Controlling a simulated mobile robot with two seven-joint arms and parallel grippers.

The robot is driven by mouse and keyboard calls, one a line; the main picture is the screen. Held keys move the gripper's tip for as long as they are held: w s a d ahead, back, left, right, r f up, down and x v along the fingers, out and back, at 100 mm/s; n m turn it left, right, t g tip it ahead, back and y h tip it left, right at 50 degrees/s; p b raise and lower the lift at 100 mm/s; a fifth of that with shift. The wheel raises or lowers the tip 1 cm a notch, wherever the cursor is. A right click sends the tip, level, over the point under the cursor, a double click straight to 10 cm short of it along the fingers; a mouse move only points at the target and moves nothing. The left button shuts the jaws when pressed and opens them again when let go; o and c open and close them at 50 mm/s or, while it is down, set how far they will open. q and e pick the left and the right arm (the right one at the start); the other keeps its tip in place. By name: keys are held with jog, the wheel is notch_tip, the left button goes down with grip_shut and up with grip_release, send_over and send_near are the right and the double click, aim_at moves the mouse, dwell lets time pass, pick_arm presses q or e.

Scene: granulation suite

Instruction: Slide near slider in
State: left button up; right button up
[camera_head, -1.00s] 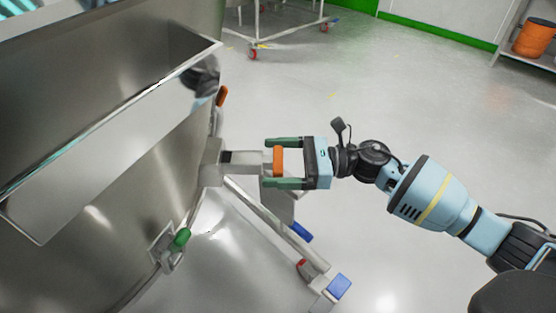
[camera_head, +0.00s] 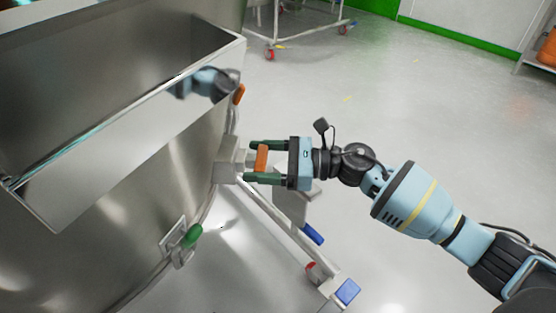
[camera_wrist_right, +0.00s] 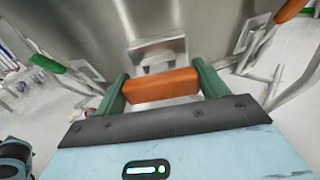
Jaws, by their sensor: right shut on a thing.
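The near slider is a grey metal bar with an orange handle (camera_head: 262,158) at its outer end, on the side of a steel vessel. Its grey housing (camera_head: 229,158) is fixed to the vessel wall, and little bar shows between housing and handle. My right gripper (camera_head: 267,161) has its green fingers on both sides of the orange handle and is shut on it. In the right wrist view the orange handle (camera_wrist_right: 161,84) lies across between the two green fingers, with the metal wall behind it. My left gripper is not in view.
The large steel vessel (camera_head: 110,235) fills the left. A green-handled latch (camera_head: 190,236) and another orange handle (camera_head: 239,94) are on its side. A wheeled frame leg with a blue pedal (camera_head: 347,291) stands below.

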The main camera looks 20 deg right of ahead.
jog(key=shift+a, duration=0.1)
jog(key=o, duration=1.4)
jog(key=shift+w+a, duration=0.1)
jog(key=shift+a, duration=0.05)
jog(key=p+v, duration=0.1)
jog(key=v, duration=0.7)
jog(key=shift+r, duration=0.1)
jog(key=shift+a, duration=0.1)
